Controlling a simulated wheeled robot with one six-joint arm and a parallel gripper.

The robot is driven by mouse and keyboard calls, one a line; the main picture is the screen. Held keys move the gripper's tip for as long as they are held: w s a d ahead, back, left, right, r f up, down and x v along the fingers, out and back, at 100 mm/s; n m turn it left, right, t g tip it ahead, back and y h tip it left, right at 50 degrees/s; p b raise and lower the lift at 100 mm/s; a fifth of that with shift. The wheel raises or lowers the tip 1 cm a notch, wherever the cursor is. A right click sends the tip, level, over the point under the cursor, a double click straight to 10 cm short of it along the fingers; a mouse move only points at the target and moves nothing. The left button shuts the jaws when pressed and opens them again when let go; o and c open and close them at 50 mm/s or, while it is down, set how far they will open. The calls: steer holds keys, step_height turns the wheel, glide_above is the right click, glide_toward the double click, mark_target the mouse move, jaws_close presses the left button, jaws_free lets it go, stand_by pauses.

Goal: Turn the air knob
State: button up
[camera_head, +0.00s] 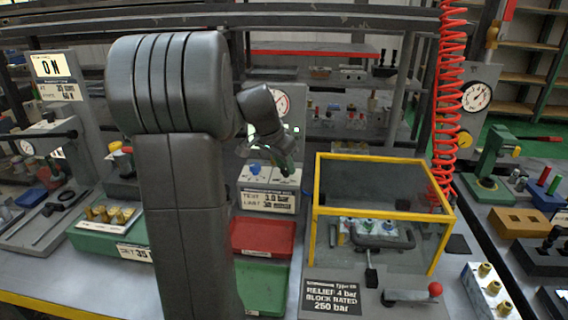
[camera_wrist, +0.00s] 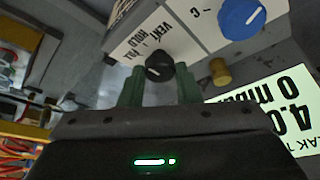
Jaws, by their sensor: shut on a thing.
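A small black knob (camera_wrist: 158,67) with a white pointer line sits on a white plate marked VENT and HOLD. My gripper (camera_wrist: 160,88) has its green fingers on either side of this knob and is shut on it. A larger blue knob (camera_wrist: 241,18) with a white line is to the right on the same panel, apart from the fingers. In the head view my gripper (camera_head: 284,163) reaches down to the panel, just right of the blue knob (camera_head: 255,168); the black knob is hidden there.
A brass fitting (camera_wrist: 220,71) and a lit display (camera_wrist: 284,112) are close to my fingers. A gauge (camera_head: 281,102) stands behind the panel. A yellow-framed clear guard (camera_head: 318,210) stands to the right. Red (camera_head: 262,237) and green trays lie in front.

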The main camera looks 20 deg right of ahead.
steer(key=n+p, duration=0.1)
steer(key=n, duration=0.1)
steer(key=n+t+p, duration=0.1)
steer(key=n, duration=0.1)
steer(key=shift+s+d+r+t+y, duration=0.2)
steer(key=shift+t+y, duration=0.1)
steer(key=shift+y, duration=0.1)
steer(key=shift+f+n+t+y+p, duration=0.1)
steer(key=shift+n+t+y+p, duration=0.2)
steer(key=shift+n+p, duration=0.7)
steer(key=shift+f+n+t+y+p, duration=0.15)
steer(key=shift+n+y+p, duration=0.3)
steer(key=shift+n, duration=0.95)
steer(key=shift+r, duration=0.1)
steer(key=o, duration=1)
steer(key=p+v, duration=0.1)
steer(key=v, duration=1.2)
steer(key=shift+s+r, duration=0.2)
steer(key=shift+r, duration=0.15)
